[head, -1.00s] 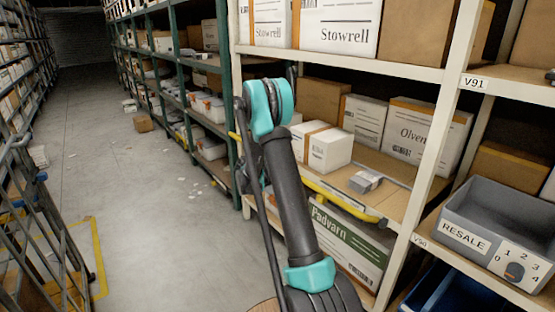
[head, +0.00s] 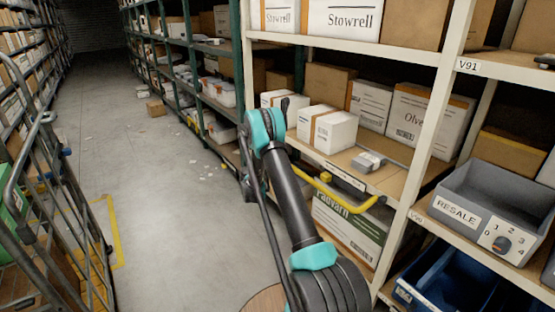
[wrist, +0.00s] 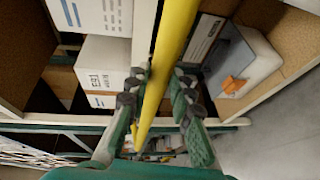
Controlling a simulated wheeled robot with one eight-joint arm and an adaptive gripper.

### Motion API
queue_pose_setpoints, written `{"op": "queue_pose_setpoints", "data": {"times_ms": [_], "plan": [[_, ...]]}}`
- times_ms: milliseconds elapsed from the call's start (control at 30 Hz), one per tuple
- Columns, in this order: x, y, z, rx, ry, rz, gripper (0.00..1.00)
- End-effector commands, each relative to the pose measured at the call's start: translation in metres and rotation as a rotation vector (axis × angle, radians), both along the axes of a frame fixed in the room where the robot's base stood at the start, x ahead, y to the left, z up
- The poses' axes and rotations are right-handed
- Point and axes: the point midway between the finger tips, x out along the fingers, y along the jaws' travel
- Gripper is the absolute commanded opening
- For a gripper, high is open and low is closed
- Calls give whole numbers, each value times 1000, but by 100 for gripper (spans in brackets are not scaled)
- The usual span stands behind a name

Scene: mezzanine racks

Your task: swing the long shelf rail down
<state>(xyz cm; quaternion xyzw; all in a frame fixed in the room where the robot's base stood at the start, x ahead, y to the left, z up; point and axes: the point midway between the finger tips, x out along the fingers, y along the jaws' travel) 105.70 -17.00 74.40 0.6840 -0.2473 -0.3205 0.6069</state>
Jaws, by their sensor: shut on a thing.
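The long yellow shelf rail (head: 335,195) runs along the front of the lower shelf in the head view, just below the shelf edge and in front of the Padvarn box. Its right end bends up toward the shelf. In the wrist view the rail (wrist: 176,30) runs top to bottom through the middle. My gripper (wrist: 158,88) is shut on the rail, with one finger on each side. In the head view my arm hides the gripper and the rail's left part.
White and brown boxes (head: 328,130) and a small grey packet (head: 369,161) sit on the shelf above the rail. The Padvarn box (head: 345,222) is below. A grey RESALE bin (head: 455,212) stands right. A wire cage trolley (head: 60,190) is left; the aisle floor (head: 180,210) between is mostly clear.

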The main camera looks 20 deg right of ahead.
Motion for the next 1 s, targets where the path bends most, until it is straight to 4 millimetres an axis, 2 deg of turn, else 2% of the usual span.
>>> {"op": "queue_pose_setpoints", "data": {"times_ms": [233,700,733,800,1000], "plan": [[2,-3,-14,11,2,-4,0],[1,-6,-17,11,2,-9,0],[1,-6,-17,11,2,-9,35],[2,-7,-16,9,2,-10,43],[2,-5,-14,8,2,-6,43]]}}
